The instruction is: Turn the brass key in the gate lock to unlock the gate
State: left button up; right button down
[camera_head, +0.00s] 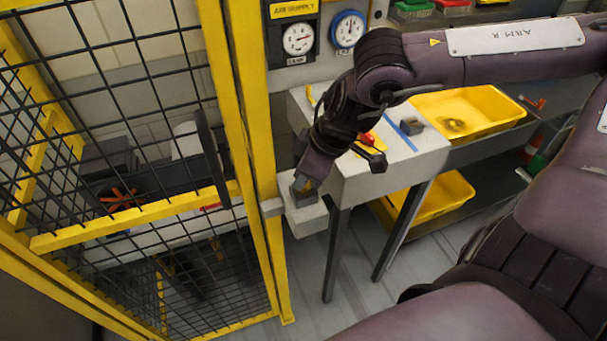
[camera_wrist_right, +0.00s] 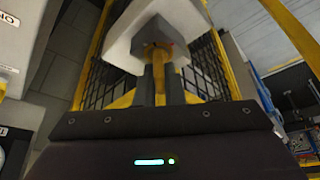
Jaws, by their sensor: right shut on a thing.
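The gate (camera_head: 140,215) is a yellow frame with black mesh at the left of the head view. The grey gate lock (camera_head: 304,218) is a box on the yellow post, and it shows at the top of the right wrist view (camera_wrist_right: 157,30). My right gripper (camera_head: 303,190) is at the lock's face. In the right wrist view its two fingers (camera_wrist_right: 158,78) are shut on the brass key (camera_wrist_right: 158,58), whose far end meets the lock. The key's far end is hidden in the lock. My left gripper is not in view.
A white-topped bench (camera_head: 390,165) with tools stands right of the lock. Yellow bins (camera_head: 470,112) sit behind it. Two gauges (camera_head: 298,38) are on the panel above. The floor below the lock is clear.

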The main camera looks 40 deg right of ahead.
jog(key=shift+m, duration=0.5)
jog(key=shift+m+t+h+b, duration=0.4)
jog(key=shift+m+h, duration=0.3)
jog(key=shift+m, duration=0.8)
jog(key=shift+m+h+b, duration=0.3)
jog(key=shift+m, duration=0.5)
jog(key=shift+m+h, duration=0.3)
jog(key=shift+m, duration=0.4)
jog(key=c, duration=1.5)
grip_release()
jog(key=shift+o, duration=0.2)
